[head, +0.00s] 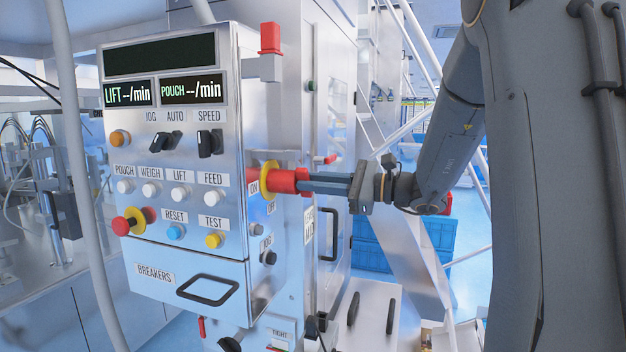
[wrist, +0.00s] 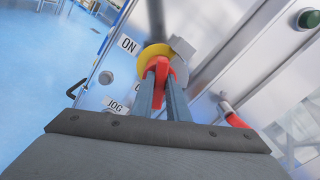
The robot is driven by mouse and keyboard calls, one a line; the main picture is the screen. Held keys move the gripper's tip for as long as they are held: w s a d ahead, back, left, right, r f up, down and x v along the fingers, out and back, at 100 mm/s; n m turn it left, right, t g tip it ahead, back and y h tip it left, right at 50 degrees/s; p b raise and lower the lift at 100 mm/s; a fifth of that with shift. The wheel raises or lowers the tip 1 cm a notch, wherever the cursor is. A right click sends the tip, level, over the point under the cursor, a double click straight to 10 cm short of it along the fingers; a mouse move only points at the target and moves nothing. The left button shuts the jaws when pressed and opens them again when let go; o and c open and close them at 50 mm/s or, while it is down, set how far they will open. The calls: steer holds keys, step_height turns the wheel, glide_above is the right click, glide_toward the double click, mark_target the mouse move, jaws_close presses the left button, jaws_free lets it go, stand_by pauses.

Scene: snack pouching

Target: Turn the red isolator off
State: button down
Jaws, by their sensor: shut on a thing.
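The red isolator (head: 284,181) is a red rotary handle on a yellow disc (head: 266,179), on the right side face of the control box. In the wrist view the red handle (wrist: 160,72) sits in front of the yellow disc (wrist: 151,55). My gripper (head: 306,182) reaches in from the right, its fingers closed on the red handle. In the wrist view my gripper (wrist: 162,88) has one finger on each side of the handle. An ON label (wrist: 128,44) shows beside the disc. A second label near it is partly hidden by the fingers.
The control box (head: 150,262) carries several buttons, switches and a red emergency stop (head: 121,226). A JOG label (wrist: 115,104) and knob sit below the isolator. A red lever (wrist: 232,115) and a green button (wrist: 308,19) are to the right. A blue crate (head: 440,240) stands behind.

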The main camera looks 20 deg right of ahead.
steer(key=m+p, duration=0.4)
steer(key=m, duration=0.1)
steer(key=shift+w+d+r+m, duration=0.1)
steer(key=shift+m, duration=0.2)
stand_by(0.5)
steer(key=c, duration=1.7)
jaws_free()
steer(key=shift+d, duration=0.1)
steer(key=b+v, duration=0.3)
steer(key=v, duration=0.4)
steer(key=shift+d, duration=0.25)
